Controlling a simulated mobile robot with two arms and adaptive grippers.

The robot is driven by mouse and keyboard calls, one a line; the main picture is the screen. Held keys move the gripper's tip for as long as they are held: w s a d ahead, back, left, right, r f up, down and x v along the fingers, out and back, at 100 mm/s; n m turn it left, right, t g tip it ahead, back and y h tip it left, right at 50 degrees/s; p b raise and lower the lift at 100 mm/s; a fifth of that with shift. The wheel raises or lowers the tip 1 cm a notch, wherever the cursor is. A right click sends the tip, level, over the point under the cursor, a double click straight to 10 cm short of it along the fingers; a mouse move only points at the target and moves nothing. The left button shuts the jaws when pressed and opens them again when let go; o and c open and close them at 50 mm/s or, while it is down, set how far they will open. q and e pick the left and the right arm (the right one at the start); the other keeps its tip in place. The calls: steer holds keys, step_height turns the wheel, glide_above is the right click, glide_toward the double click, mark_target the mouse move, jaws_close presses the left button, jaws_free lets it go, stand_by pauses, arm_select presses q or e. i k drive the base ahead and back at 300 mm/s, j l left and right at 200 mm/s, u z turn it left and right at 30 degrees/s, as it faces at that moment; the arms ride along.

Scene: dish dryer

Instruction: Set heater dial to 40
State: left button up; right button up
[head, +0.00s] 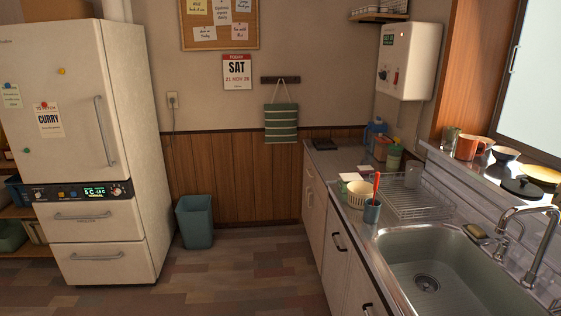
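A white water heater box (408,60) hangs on the back wall at the upper right, above the counter. On its left-facing front are a small green-lit display (388,40), a dark round dial (383,74) and a small red part (396,77) beside it. The display's digits and the dial's setting are too small to read. Neither of my grippers shows in the head view.
A counter (330,158) runs along the right with a sink (450,265), a wire dish rack (410,200) and a cup with a red-handled utensil (372,210). A fridge (85,110) stands left, a bin (195,222) at the back. The middle floor (240,270) is clear.

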mark_target(383, 75)
steer(key=i+j, duration=0.15)
steer(key=i, duration=0.7)
steer(key=i+j+u, duration=0.1)
steer(key=i, duration=0.75)
steer(key=i+j+z, duration=0.1)
steer(key=i+z, duration=0.2)
steer(key=z, duration=0.15)
steer(key=i+j+z, duration=0.25)
steer(key=z, duration=0.2)
steer(key=i+j+z, duration=0.25)
steer(key=z, duration=0.2)
steer(key=i+j+z, duration=0.2)
steer(key=j+z, duration=0.25)
